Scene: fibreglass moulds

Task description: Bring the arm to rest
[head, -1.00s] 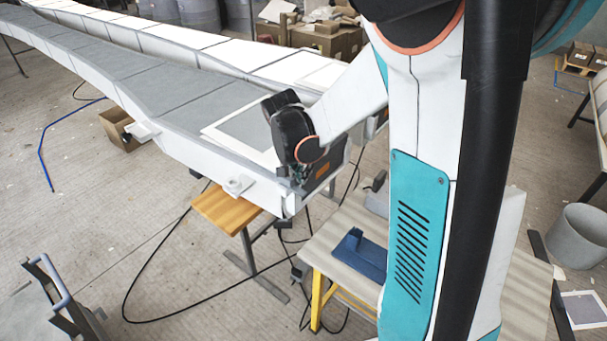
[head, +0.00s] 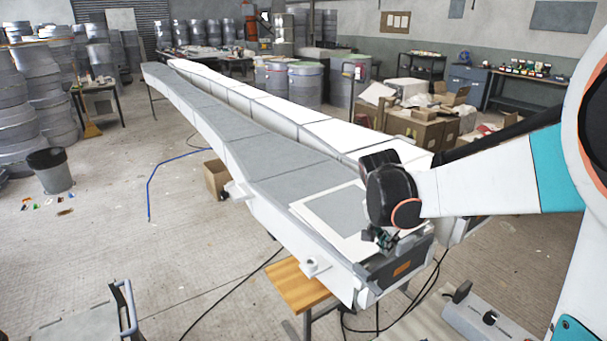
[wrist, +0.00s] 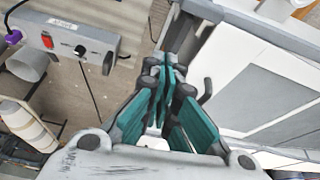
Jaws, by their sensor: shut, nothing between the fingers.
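My gripper (head: 384,241) is small and dark in the head view, under the black wrist of my arm, which reaches in from the right. It is close to the end of the long grey and white mould (head: 330,240); whether it touches the mould I cannot tell. In the wrist view the teal fingers of my gripper (wrist: 165,75) are together and empty. The mould's white and grey end (wrist: 245,95) fills the right of that view.
A white framed sheet (head: 325,215) lies on the mould. A control box with knobs (head: 485,318) is at lower right; it also shows in the wrist view (wrist: 60,38). A wooden-topped stand (head: 298,288) is below the mould. Open floor (head: 130,245) lies to the left.

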